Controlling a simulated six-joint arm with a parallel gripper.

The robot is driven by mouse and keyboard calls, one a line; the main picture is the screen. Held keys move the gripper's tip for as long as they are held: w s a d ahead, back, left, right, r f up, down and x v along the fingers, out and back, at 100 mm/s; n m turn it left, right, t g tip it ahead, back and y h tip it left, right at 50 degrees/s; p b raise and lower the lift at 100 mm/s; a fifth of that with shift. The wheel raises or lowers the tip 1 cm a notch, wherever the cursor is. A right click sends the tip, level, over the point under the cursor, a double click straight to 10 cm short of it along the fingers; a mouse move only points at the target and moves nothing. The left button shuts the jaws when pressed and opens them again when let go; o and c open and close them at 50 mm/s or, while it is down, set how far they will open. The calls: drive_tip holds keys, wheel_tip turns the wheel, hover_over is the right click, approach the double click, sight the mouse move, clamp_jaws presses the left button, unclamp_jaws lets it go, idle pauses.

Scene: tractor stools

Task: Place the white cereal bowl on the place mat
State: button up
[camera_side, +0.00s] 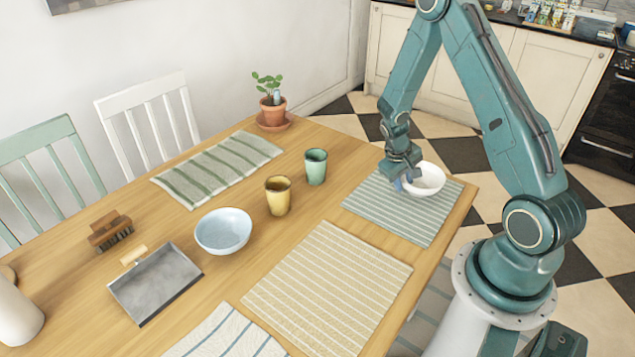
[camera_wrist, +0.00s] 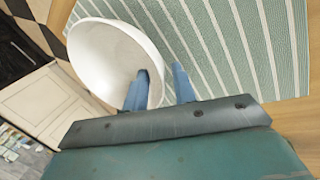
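The white cereal bowl (camera_side: 429,180) is at the far right end of the teal striped place mat (camera_side: 385,218) in the side view. It looks upright and on the mat, though its base is partly hidden. My gripper (camera_side: 405,186) is at the bowl's left edge, pointing down. In the wrist view the bowl (camera_wrist: 108,58) fills the upper left, with the mat (camera_wrist: 225,45) behind it. My gripper's blue fingers (camera_wrist: 161,82) straddle the bowl's wall, one inside and one outside, with visible gaps beside the rim.
A pale blue bowl (camera_side: 223,230), a yellow cup (camera_side: 278,195) and a green cup (camera_side: 315,166) stand mid-table. Other mats are cream (camera_side: 328,285) and green-striped (camera_side: 217,168). A potted plant (camera_side: 272,108), dustpan (camera_side: 155,283) and brush (camera_side: 110,231) stand farther left.

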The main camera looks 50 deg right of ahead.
drive_tip(key=shift+r, duration=0.1)
drive_tip(key=v, duration=1.2)
drive_tip(key=shift+w+r, duration=0.1)
idle(0.6)
drive_tip(key=s+a+r+n+t+y, duration=0.1)
drive_tip(key=s+a+r+n+t, duration=0.2)
drive_tip(key=a+r, duration=1.05)
drive_tip(key=s+a+r+n+t+y, duration=0.1)
drive_tip(key=s+a+r+t, duration=0.3)
drive_tip(key=s+a+r, duration=0.4)
drive_tip(key=s+y, duration=0.1)
drive_tip(key=s, duration=0.2)
drive_tip(key=shift+n+y, duration=0.3)
drive_tip(key=shift+y, duration=0.1)
